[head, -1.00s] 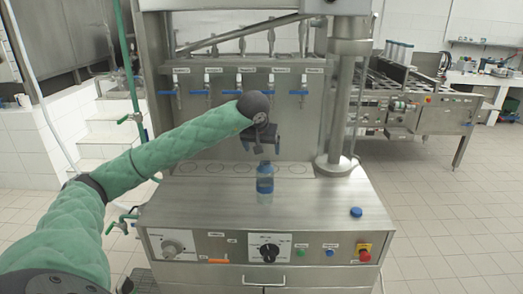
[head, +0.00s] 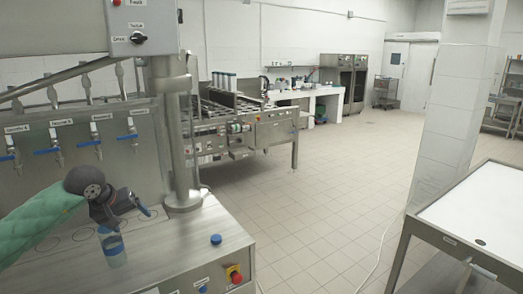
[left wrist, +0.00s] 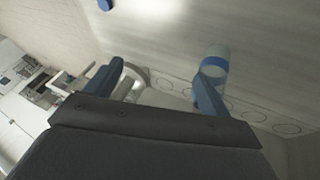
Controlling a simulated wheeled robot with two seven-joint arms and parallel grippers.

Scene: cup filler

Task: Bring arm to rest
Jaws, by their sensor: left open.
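A clear bottle with a blue band (head: 112,250) stands upright on the steel worktop of the filling machine, at the lower left of the head view. It also shows in the left wrist view (left wrist: 215,66), beyond the tip of the right-hand finger. My left gripper (head: 130,211) is open and empty, just above the bottle in the head view. Its two blue fingers (left wrist: 149,80) are spread wide in the left wrist view, with nothing between them. The green-sleeved left arm comes in from the left edge. My right gripper is not in view.
A row of taps with blue handles (head: 97,141) hangs behind the gripper. A thick steel column (head: 178,140) stands right of it. A blue button (head: 215,239) and a red emergency knob (head: 236,277) sit on the machine. A white-topped table (head: 480,215) stands right; the floor between is open.

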